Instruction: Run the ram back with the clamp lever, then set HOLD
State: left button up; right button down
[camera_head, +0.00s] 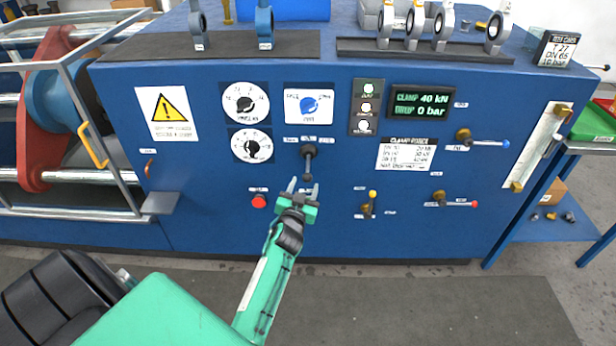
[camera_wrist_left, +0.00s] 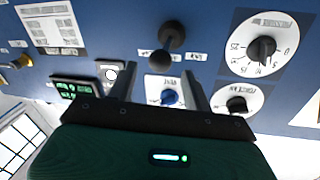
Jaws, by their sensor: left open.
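A black lever (camera_head: 308,163) with a dark ball end hangs from the blue panel, below the dial with the blue selector knob (camera_head: 309,105). I take it for the clamp lever; its labels are too small to read. My left gripper (camera_head: 303,188) is open in front of the panel, its fingertips near the lever's lower end. In the left wrist view the fingers (camera_wrist_left: 160,88) are apart, with the lever (camera_wrist_left: 171,37) beyond them and apparently not between them. The selector's HOLD mark is not legible. The ram cannot be singled out; a red flange (camera_head: 45,110) stands at left. My right gripper is out of view.
A display (camera_head: 422,103) reads CLAMP 40 kN, DROP 0 bar. Rails and a frame fill the left.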

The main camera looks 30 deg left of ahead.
aim_at(306, 181)
pick_arm(q)
jog(key=shift+x, duration=2.6)
grip_shut()
